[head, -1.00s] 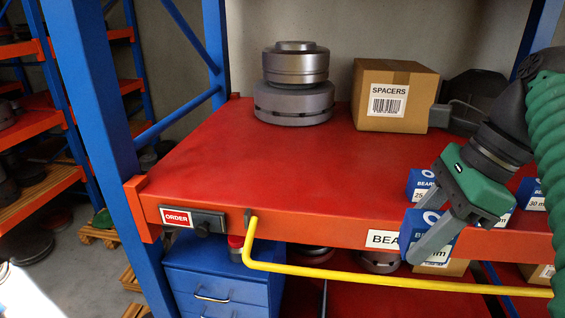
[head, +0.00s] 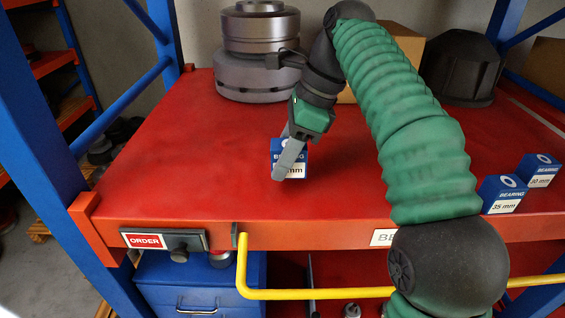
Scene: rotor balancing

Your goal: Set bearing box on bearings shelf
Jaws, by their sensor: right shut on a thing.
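My right gripper (head: 288,163) is shut on a blue and white bearing box (head: 299,169). One finger crosses the front of the box and hides most of its print; "mm" shows. The box is upright over the middle of the red shelf (head: 190,160); I cannot tell if its base touches the surface. The shelf's front label (head: 382,237) starts with "BE", the rest hidden by my arm. Two more bearing boxes, 35 mm (head: 503,195) and 30 mm (head: 540,170), stand at the shelf's right front. My left gripper is out of view.
A grey stacked rotor part (head: 262,60) stands at the back, with a mostly hidden cardboard box (head: 346,95) beside it. A dark housing (head: 460,68) is at the back right. A yellow bar (head: 310,294) runs below the front edge. The shelf's left side is clear.

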